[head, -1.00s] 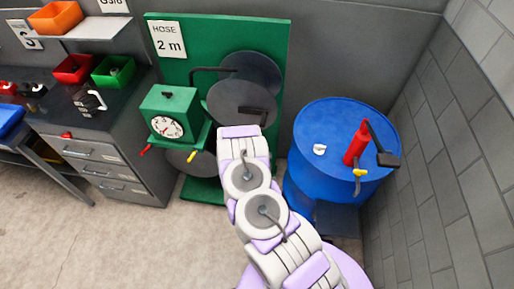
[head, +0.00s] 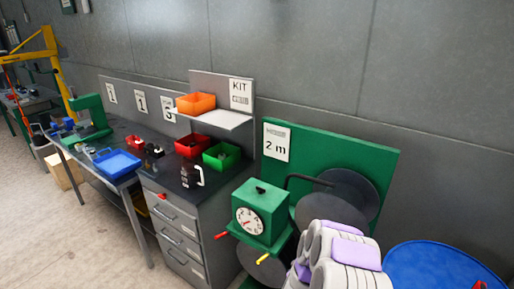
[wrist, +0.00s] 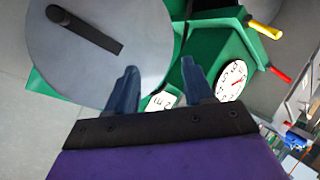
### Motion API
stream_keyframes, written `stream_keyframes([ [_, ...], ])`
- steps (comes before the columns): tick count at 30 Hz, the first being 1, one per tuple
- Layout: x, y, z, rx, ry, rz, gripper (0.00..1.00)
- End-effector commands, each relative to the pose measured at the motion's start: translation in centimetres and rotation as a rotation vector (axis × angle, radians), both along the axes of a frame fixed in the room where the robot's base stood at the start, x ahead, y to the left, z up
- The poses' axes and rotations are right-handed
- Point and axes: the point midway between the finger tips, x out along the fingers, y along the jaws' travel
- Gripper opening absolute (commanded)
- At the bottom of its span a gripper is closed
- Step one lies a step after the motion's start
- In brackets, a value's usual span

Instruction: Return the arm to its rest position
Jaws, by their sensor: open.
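My arm shows at the bottom right of the head view as white and lilac links; the gripper itself is out of that view. In the wrist view my gripper (wrist: 160,88) has its two blue fingers apart with nothing between them. Beyond the fingers are a large grey reel disc (wrist: 100,50) with a dark crank and a green box with a dial (wrist: 232,80). The green hose stand (head: 330,150) also shows in the head view with its dial box (head: 262,212) and dark reel (head: 345,190).
A blue drum (head: 430,265) stands at the right, with part of a red object on it. A grey drawer cabinet (head: 180,235) holds red and green bins (head: 222,155). A bench with a blue tray (head: 118,163) is further left. The floor (head: 90,245) at lower left is clear.

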Motion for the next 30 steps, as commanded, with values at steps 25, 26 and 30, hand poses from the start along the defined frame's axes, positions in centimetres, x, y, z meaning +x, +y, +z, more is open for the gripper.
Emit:
stream_keyframes([
  [25, -15.2, 11.0, 11.0, 0.591, 0.572, 0.099, 0.52],
  [26, -16.3, 11.0, 11.3, 0.597, 0.598, 0.089, 0.52],
  [30, -21.6, 10.1, 12.6, 0.606, 0.709, 0.032, 0.52],
])
